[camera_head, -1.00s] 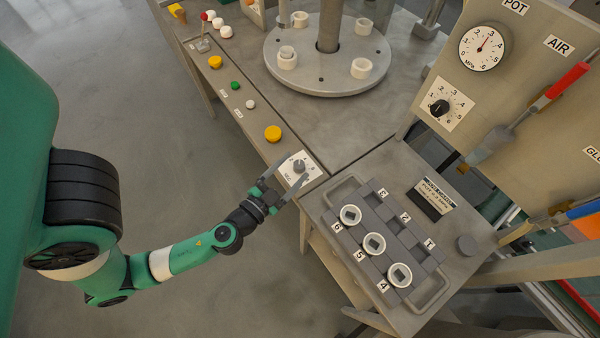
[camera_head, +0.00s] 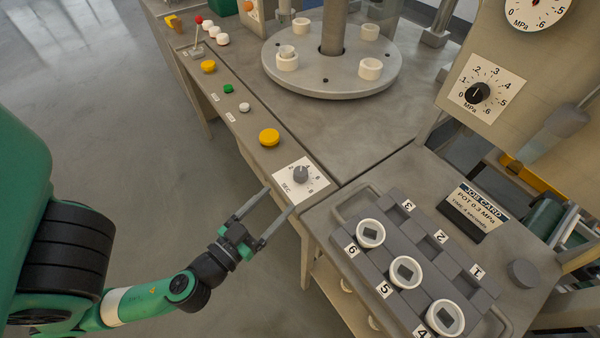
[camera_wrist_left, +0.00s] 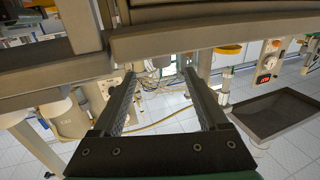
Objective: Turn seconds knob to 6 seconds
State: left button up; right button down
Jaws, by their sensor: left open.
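The seconds knob (camera_head: 300,174) is a small grey knob on a white dial plate (camera_head: 312,183) marked SEC, near the front edge of the bench. Its pointer is too small to read surely. My left gripper (camera_head: 280,199) is open and empty, just off the bench edge, below and left of the dial in the head view. Its fingertips point toward the dial and are apart from the knob. In the left wrist view, the open fingers (camera_wrist_left: 159,80) have nothing held between them, and the knob does not show. My right gripper is not in view.
A yellow button (camera_head: 269,137) and smaller buttons line the bench edge. A grey tray (camera_head: 372,265) with white ring-shaped holders stands at right, near a job card (camera_head: 476,208). A pressure knob (camera_head: 478,93) is on the upright panel. The bench edge (camera_wrist_left: 210,37) crosses the wrist view.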

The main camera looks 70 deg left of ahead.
aim_at(296, 179)
pick_arm(q)
jog(key=w+a+p, duration=0.1)
jog(key=w+p, duration=0.1)
jog(key=w+a+r+p, duration=0.1)
jog(key=w+a, duration=0.1)
jog(key=shift+w+a+r+p, duration=0.1)
jog(key=shift+w+p, duration=0.05)
jog(key=shift+p, duration=0.2)
jog(key=p+x, duration=0.1)
jog(key=x, duration=0.3)
jog(key=shift+w+f+p, duration=0.15)
jog(key=shift+f+p, duration=0.05)
jog(key=shift+p, duration=0.15)
jog(key=shift+w+a+f, duration=0.15)
jog(key=shift+w, duration=0.05)
grip_shut()
